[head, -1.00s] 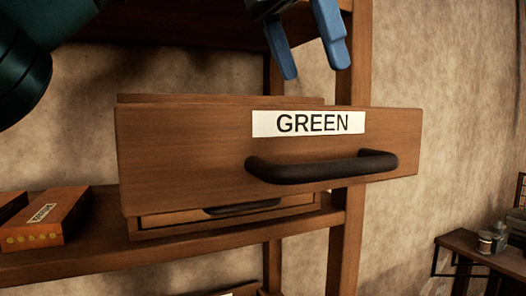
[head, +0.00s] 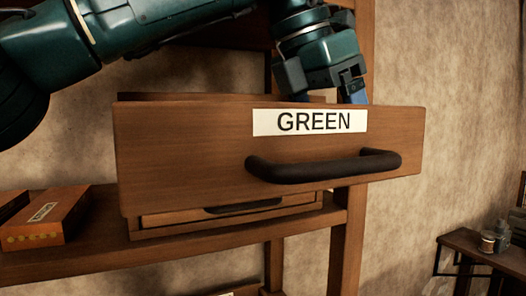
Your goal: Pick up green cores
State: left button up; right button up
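A wooden drawer (head: 185,160) with a white label reading GREEN (head: 309,122) and a black handle (head: 322,167) is pulled out towards me from its case on the shelf. My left gripper (head: 328,97) reaches down behind the drawer's front panel from above. Its blue fingers show only in small part over the panel's top edge, so I cannot tell how far apart they are or whether they touch anything. The drawer's inside and any green cores are hidden by the front panel. My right gripper is not in view.
A second drawer (head: 175,218) sits shut below the green one. A wooden box (head: 45,222) with a label lies on the shelf (head: 100,253) at left. A shelf post (head: 348,240) stands at right. A small table (head: 478,250) with jars is at far right.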

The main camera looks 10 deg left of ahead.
pick_arm(q)
jog(key=shift+c, duration=0.3)
jog(key=c, duration=1.1)
jog(key=shift+r, duration=0.15)
